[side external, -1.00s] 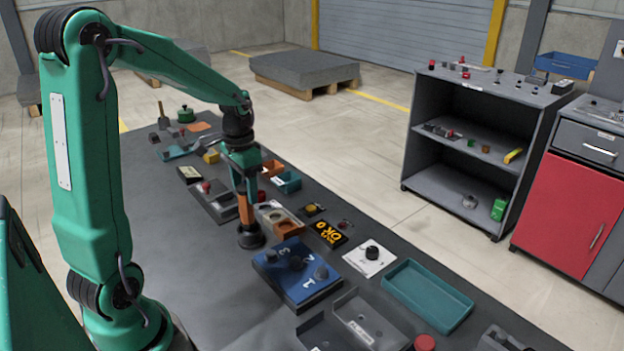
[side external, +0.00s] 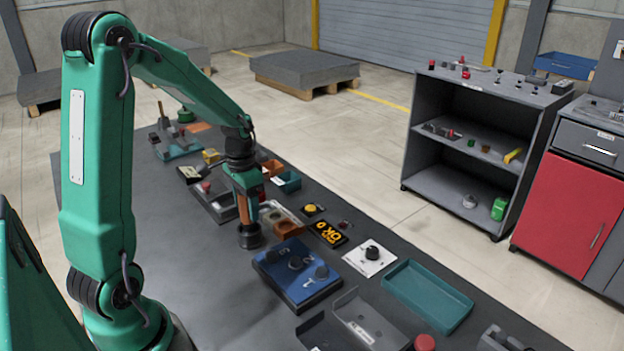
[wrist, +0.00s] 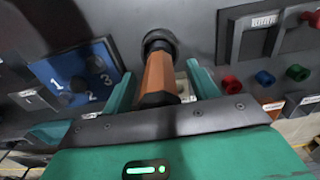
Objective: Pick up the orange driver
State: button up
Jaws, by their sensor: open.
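The orange driver (side external: 242,208) stands upright with its lower end at a dark round base (side external: 250,236) on the bench. In the wrist view its orange handle (wrist: 159,76) shows between the two green fingers, with the dark round part beyond it. My gripper (wrist: 162,82) is open, one finger on each side of the handle, with a visible gap on the right; any contact on the left is hard to tell. In the side view my gripper (side external: 247,200) hides the driver's upper part.
A blue block with numbered knobs (side external: 275,270) lies close by. Dark bench surface left of the driver is clear.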

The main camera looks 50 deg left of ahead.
jog(key=c, duration=1.2)
jog(key=shift+o, duration=0.2)
jog(key=shift+r, duration=0.2)
jog(key=shift+r, duration=0.45)
notch_tip(320, 180, up, 3)
jog(key=shift+r, duration=0.15)
jog(key=d+r, duration=0.6)
jog(key=d, duration=0.5)
jog(key=shift+s+d+r, duration=0.3)
jog(key=shift+s+d, duration=0.05)
jog(key=w+d, duration=0.2)
jog(key=d, duration=0.3)
jog(key=shift+w+d+f, duration=0.15)
jog(key=shift+w+f, duration=0.2)
jog(key=shift+w, duration=0.05)
